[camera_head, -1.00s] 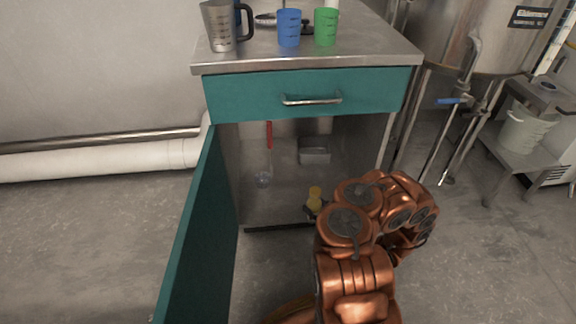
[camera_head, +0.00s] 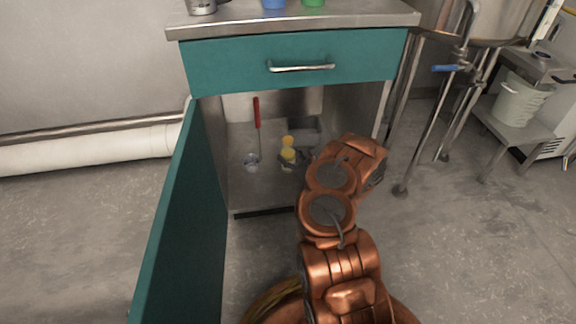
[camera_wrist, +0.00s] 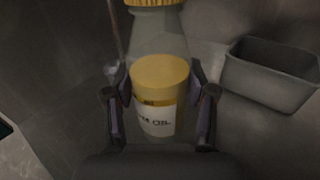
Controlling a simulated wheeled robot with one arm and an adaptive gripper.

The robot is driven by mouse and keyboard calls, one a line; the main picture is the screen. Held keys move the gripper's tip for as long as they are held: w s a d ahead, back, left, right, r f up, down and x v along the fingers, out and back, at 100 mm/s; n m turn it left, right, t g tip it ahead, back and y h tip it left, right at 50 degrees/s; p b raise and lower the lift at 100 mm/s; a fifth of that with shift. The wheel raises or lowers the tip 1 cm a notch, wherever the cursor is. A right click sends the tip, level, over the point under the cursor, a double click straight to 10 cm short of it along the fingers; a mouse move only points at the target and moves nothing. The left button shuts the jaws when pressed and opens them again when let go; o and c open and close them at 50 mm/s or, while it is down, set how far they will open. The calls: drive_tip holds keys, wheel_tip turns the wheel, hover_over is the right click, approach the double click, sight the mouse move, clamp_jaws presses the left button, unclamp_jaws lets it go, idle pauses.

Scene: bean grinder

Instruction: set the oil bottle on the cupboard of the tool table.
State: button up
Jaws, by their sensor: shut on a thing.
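The oil bottle, with a yellow cap (camera_wrist: 160,72) and a white label (camera_wrist: 158,122) ending in what looks like "OIL", stands between the fingers of my gripper (camera_wrist: 159,108) in the wrist view. My gripper is shut on it. In the head view the yellow cap (camera_head: 289,154) shows inside the open lower cupboard (camera_head: 268,190) of the tool table, with my gripper (camera_head: 290,162) around it. My arm partly covers this spot. I cannot tell whether the bottle touches the cupboard floor.
A pale bottle (camera_wrist: 155,35) with a yellow cap stands just behind. A grey metal tray (camera_wrist: 268,78) is to the right. A red-handled tool (camera_head: 257,113) stands to the left. The teal door (camera_head: 178,220) hangs open at left; a closed drawer (camera_head: 290,62) is above.

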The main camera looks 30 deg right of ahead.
drive_tip(key=shift+w, duration=0.3)
drive_tip(key=shift+f, duration=0.2)
drive_tip(key=shift+f+b, duration=1.05)
drive_tip(key=shift+f, duration=0.45)
drive_tip(key=shift+f, duration=0.15)
drive_tip(key=o, duration=1.3)
drive_tip(key=shift+o, duration=0.2)
drive_tip(key=shift+r, duration=0.25)
drive_tip(key=s+p, duration=0.1)
drive_tip(key=s, duration=0.3)
drive_tip(key=s+d+p, duration=0.1)
drive_tip(key=s+p, duration=0.1)
drive_tip(key=s, duration=0.1)
drive_tip(key=s+d+p, duration=0.1)
drive_tip(key=s, duration=0.3)
drive_tip(key=shift+s+d+f+p, duration=0.1)
drive_tip(key=shift+s+d+p, duration=0.05)
drive_tip(key=shift+s+p, duration=0.2)
